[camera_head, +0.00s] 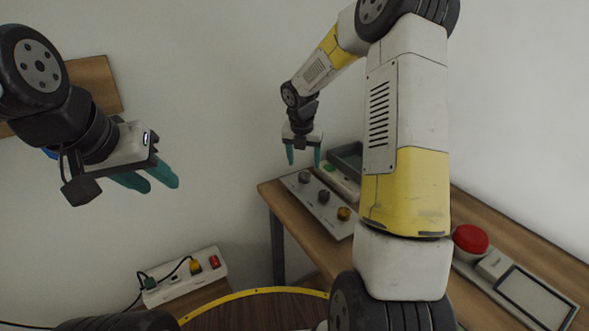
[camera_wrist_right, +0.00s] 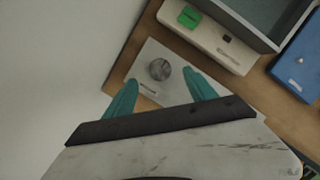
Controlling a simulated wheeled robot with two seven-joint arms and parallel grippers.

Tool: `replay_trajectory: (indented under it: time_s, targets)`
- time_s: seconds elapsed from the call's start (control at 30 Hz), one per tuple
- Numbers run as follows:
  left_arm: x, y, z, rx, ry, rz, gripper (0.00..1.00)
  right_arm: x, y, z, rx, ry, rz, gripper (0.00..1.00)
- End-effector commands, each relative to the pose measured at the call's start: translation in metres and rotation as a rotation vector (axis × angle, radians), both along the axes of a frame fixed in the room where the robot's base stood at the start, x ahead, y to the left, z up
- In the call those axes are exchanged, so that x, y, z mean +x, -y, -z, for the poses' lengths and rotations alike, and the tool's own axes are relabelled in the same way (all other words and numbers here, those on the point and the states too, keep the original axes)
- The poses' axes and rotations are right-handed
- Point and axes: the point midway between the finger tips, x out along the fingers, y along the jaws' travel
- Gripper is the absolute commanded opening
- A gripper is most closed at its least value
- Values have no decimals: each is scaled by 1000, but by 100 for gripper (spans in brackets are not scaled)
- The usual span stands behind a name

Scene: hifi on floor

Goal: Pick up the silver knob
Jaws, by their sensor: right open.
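The silver knob (camera_wrist_right: 159,69) is round and sits on a pale panel (camera_wrist_right: 145,90). In the right wrist view it lies beyond and between my two teal fingertips, and the fingers do not touch it. In the head view the grey knob (camera_head: 304,177) is at the far end of the panel on the wooden table. My right gripper (camera_head: 303,160) is open and empty, pointing down above that end; its fingers also show in the right wrist view (camera_wrist_right: 160,88). My left gripper (camera_head: 161,186) is open and empty at the left, away from the table.
A dark knob (camera_head: 323,196) and a brass-coloured knob (camera_head: 343,213) share the panel. Beside it are a box with a green button (camera_wrist_right: 189,17), a grey tray (camera_wrist_right: 268,22) and a blue box (camera_wrist_right: 300,66). A red button (camera_head: 470,239) stands at right; a power strip (camera_head: 185,277) lies lower left.

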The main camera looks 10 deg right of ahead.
Motion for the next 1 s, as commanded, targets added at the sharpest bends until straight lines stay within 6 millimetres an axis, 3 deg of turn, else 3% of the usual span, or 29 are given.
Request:
replay_trajectory:
  time_s: [0.43, 0.7, 0.77, 1.0]
  targets:
    - [0, 0, 0, 0, 0, 0, 36, 8, 3, 54, 0, -4, 2, 65]
    - [0, 0, 0, 0, 0, 0, 36, 11, 4, 60, 2, 1, 4, 65]
    - [0, 0, 0, 0, 0, 0, 36, 10, 4, 60, 2, 1, 4, 57]
    - [0, 0, 0, 0, 0, 0, 36, 10, 4, 60, 1, 0, 4, 10]
